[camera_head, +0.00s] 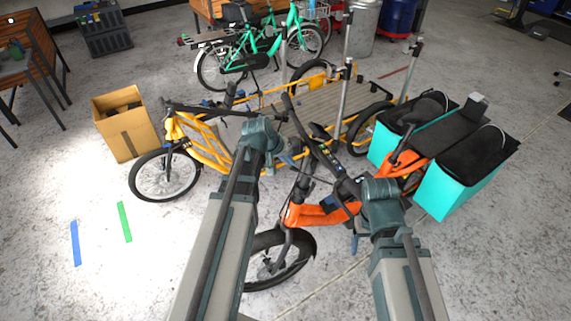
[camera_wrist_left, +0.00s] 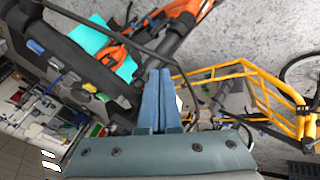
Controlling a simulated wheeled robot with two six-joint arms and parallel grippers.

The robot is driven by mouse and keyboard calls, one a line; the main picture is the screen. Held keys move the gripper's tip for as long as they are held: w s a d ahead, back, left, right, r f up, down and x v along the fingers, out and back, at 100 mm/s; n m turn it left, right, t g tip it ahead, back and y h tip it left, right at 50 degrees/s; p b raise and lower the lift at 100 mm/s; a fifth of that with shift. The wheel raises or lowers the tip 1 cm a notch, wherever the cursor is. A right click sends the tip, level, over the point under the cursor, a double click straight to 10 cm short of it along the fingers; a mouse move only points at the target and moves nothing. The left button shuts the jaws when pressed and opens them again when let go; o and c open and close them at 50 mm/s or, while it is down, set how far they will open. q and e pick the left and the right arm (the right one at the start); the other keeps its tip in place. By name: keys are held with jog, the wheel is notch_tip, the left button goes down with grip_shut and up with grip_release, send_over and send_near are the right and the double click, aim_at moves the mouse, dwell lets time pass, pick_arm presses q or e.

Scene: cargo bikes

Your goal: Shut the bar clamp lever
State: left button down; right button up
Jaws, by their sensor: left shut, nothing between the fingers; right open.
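The orange cargo bike (camera_head: 318,212) stands in front of me, its dark handlebar and stem (camera_head: 335,165) between my two grippers. I cannot pick out the clamp lever for sure at this size. My left gripper (camera_head: 288,159) is shut and empty, left of the handlebar in the head view. In the left wrist view its blue fingers (camera_wrist_left: 157,98) are together, near the dark bars and stem (camera_wrist_left: 172,48). My right gripper (camera_head: 355,242) is open, to the right of the front wheel; its fingers are small and partly hidden by my arm.
A yellow cargo bike (camera_head: 205,150) with a wooden deck stands close behind. Teal panniers (camera_head: 455,188) hang at the orange bike's rear. A cardboard box (camera_head: 128,135) is at the left, a green bike (camera_head: 270,45) at the back.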

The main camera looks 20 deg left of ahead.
aim_at(312, 171)
pick_arm(q)
jog(key=w+d+f+b, duration=0.3)
jog(key=d+f, duration=0.1)
jog(key=shift+d, duration=0.25)
jog(key=shift+d+f, duration=0.1)
jog(key=shift+f, duration=0.05)
dwell(0.4)
jog(key=d+n+y, duration=0.1)
jog(key=d+n+t+y+b, duration=0.1)
jog(key=shift+s+d+f+n, duration=0.1)
jog(key=shift+d+f+n, duration=0.1)
jog(key=shift+n, duration=0.2)
jog(key=shift+w+d+f+b, duration=0.2)
jog(key=shift+d, duration=0.5)
jog(key=shift+w+d+f+b, duration=0.15)
jog(key=shift+w+d, duration=0.05)
jog(key=shift+d, duration=0.45)
